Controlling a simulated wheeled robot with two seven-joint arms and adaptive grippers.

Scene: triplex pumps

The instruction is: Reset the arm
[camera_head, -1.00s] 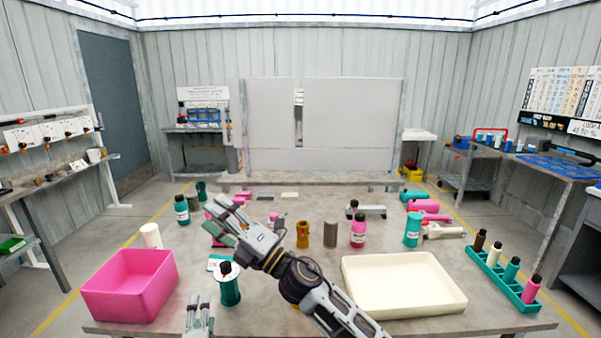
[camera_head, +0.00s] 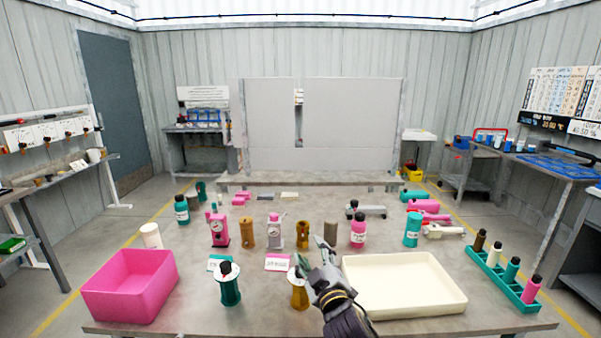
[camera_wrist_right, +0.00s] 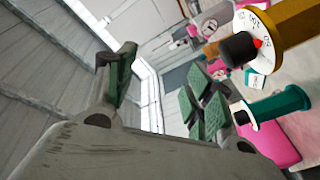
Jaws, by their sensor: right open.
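My right gripper (camera_head: 306,268) is in the head view at the front middle of the table, just left of the cream tray. It stands in front of a yellow-brown spool-shaped part (camera_head: 298,290) and partly hides it. In the right wrist view its green-padded fingers (camera_wrist_right: 160,90) are spread apart with nothing between them. The yellow-brown part with a dial and black knob (camera_wrist_right: 275,28) and the teal one (camera_wrist_right: 275,105) show to the right of the fingers there. My left gripper does not show.
A pink bin (camera_head: 130,288) stands at the left and a cream tray (camera_head: 405,285) at the right of the table (camera_head: 250,320). A teal spool-shaped part (camera_head: 229,290) stands between them. Pumps and bottles stand behind. A teal rack (camera_head: 500,278) holds several bottles at the far right.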

